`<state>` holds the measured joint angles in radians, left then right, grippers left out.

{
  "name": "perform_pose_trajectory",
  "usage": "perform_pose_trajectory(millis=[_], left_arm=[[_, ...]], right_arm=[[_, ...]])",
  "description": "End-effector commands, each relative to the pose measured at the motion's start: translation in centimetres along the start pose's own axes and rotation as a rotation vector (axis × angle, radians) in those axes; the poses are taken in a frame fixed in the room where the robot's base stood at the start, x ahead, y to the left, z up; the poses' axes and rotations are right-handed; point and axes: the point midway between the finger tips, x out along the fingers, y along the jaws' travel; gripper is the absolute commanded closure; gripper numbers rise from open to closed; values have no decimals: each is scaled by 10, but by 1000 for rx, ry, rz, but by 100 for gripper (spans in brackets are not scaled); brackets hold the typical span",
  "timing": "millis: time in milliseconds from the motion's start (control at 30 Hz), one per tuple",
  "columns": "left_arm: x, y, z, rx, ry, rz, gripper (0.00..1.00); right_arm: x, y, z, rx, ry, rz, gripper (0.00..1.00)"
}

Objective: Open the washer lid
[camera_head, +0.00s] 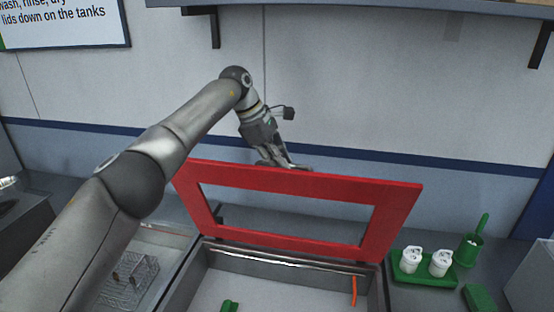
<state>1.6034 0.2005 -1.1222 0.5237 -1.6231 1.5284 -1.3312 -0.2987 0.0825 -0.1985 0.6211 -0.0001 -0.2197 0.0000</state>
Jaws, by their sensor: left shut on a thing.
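The washer lid is a red frame (300,178) with a rectangular opening. It stands raised and tilted up at the back of the washer tank (207,262), whose open inside shows below it. My left gripper (285,165) is at the lid's top edge, left of its middle, and is shut on the lid. The fingertips are partly hidden by the edge. My right gripper is not in view.
A green tray (424,278) with two white containers (440,263) stands right of the tank, near a green cup with a handle (470,248) and a green block (479,297). A wire basket (130,280) sits at left. A shelf (370,5) hangs above.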

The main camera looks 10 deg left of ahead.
Motion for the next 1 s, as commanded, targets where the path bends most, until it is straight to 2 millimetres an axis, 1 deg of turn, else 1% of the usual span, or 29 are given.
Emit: perform_pose_trajectory(millis=[33, 67, 100, 233, 267, 567, 667, 767, 1000], left_arm=[[10, -4, -6, -7, 12, -14, 100], [10, -4, -6, -7, 12, -14, 100], [10, -4, -6, -7, 12, -14, 85], [8, -3, -5, -6, 9, -12, 69], [8, -3, -5, -6, 8, -11, 66], [4, -2, -3, -4, 3, -8, 66], [-3, -1, -2, -4, 3, -5, 66], [-18, 0, -2, -4, 3, -5, 66], [-71, 2, -3, -6, 4, -6, 66]], right_arm=[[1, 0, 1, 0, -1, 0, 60], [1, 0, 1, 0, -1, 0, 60], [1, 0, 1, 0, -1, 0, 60], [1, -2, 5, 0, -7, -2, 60], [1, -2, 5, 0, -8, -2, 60], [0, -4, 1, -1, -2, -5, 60], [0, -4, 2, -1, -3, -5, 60], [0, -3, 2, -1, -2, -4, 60], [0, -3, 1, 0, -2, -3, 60]])
